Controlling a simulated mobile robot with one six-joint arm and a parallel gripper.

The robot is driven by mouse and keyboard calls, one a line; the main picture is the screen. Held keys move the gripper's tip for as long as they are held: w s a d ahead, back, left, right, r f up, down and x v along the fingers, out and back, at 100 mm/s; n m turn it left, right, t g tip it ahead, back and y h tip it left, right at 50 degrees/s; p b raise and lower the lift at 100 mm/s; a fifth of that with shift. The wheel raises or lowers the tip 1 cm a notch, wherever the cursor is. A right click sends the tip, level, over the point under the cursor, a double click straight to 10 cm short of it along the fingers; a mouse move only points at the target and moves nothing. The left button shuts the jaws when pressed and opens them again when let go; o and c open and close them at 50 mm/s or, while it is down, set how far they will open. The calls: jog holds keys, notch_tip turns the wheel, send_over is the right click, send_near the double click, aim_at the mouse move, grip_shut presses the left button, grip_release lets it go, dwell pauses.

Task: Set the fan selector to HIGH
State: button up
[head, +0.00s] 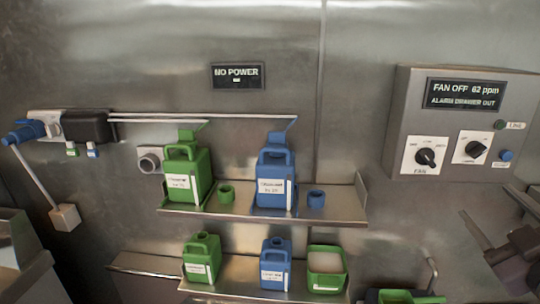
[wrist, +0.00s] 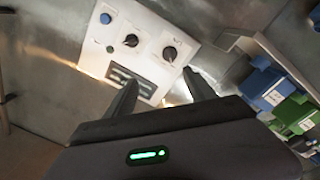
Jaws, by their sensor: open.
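The fan selector (head: 426,157) is a black rotary knob on a white plate marked FAN, at the lower left of a grey control box (head: 405,100) on the right of the wall. The display (head: 465,94) above it reads FAN OFF 62 ppm, ALARM DRAWER OUT. In the wrist view the panel appears upside down, with the fan selector (wrist: 170,53) on the right. My gripper (wrist: 160,80) is open and empty, its two fingers pointing at the panel and apart from the knob. The exact pointer position is too small to read.
A second black knob (head: 475,149) sits right of the fan selector, with a green lamp (head: 500,125) and blue button (head: 505,155) beside it. A shelf (head: 340,213) with green (head: 188,172) and blue (head: 276,178) jugs stands left of the box.

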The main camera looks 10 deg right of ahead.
aim_at(430, 161)
jog(key=x, duration=0.6)
jog(key=a+f+b+x, duration=0.1)
jog(key=x, duration=0.5)
jog(key=a+x, duration=0.1)
jog(key=x, duration=0.4)
jog(key=shift+w+f+b, duration=0.1)
jog(key=shift+w+b, duration=0.3)
jog(key=shift+w, duration=0.35)
jog(key=shift+c, duration=0.2)
grip_shut()
